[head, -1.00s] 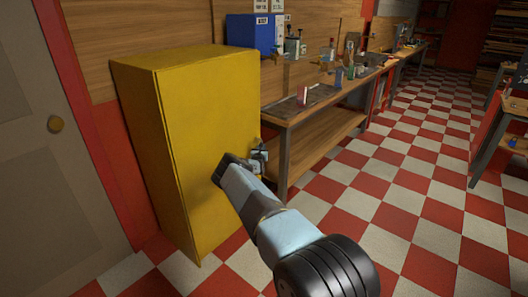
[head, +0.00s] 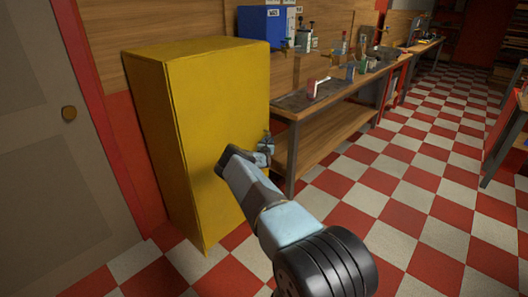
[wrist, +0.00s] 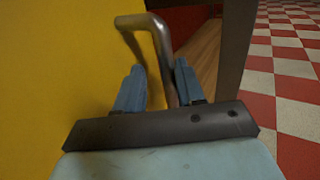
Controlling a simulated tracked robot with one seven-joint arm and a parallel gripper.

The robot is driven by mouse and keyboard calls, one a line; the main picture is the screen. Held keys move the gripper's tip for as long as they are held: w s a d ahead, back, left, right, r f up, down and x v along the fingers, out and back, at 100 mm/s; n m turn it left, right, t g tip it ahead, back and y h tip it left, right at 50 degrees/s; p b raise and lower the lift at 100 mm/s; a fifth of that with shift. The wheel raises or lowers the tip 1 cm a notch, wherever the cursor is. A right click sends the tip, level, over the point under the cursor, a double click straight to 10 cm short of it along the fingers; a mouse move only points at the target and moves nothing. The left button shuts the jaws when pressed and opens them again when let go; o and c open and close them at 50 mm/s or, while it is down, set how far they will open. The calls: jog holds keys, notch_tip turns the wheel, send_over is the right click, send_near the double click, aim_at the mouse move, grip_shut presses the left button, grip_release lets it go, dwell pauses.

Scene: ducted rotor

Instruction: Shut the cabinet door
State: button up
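The yellow cabinet (head: 160,150) stands against the wall at left of centre in the head view. Its broad yellow door (head: 215,120) faces me and looks shut or nearly so; I cannot tell if a gap remains at its right edge. My gripper (head: 265,147) is at the door's right side, partly hidden by my wrist. In the wrist view, a bent metal handle (wrist: 158,38) stands out from the yellow door face. My gripper's two blue fingers (wrist: 160,80) are apart, with the handle's bar between them, closer to the right finger. A gap shows at the left finger.
A wooden workbench (head: 310,100) with bottles and tools stands just right of the cabinet; its leg (wrist: 235,50) is close to my gripper. A grey door (head: 45,150) is at the left. The red and white checkered floor (head: 400,190) is open to the right.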

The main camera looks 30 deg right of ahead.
jog(key=v, duration=1.3)
jog(key=shift+s, duration=0.1)
jog(key=s+d+r+m+g+h, duration=0.1)
jog(key=s+r+m+g+h, duration=0.2)
jog(key=r+m, duration=0.45)
jog(key=s+d+r+m+g, duration=0.1)
jog(key=s+r+m+g, duration=0.35)
jog(key=r, duration=0.65)
jog(key=s+d+r+m+g+h, duration=0.1)
jog(key=s+r+m+g+h, duration=0.25)
jog(key=r, duration=0.55)
jog(key=s+a+r+m+g+y, duration=0.2)
jog(key=s+a+r+m+y, duration=0.15)
jog(key=s+r+m, duration=0.35)
jog(key=s+a+r+m+t+y, duration=0.1)
jog(key=s+a+r+y, duration=0.3)
jog(key=s+a, duration=0.7)
jog(key=s+a+r+m+t+y, duration=0.2)
jog(key=s+a+r+y, duration=0.3)
jog(key=s+a, duration=0.6)
jog(key=s+a+r+m+t+y, duration=0.1)
jog(key=s+a+r+y, duration=0.4)
jog(key=s, duration=1.3)
jog(key=a+r+m, duration=0.1)
jog(key=a+r, duration=0.2)
jog(key=a, duration=0.3)
jog(key=shift+s+a+r+m+t, duration=0.2)
jog(key=shift+s+a+m+t, duration=0.1)
jog(key=shift+s+a+m, duration=0.05)
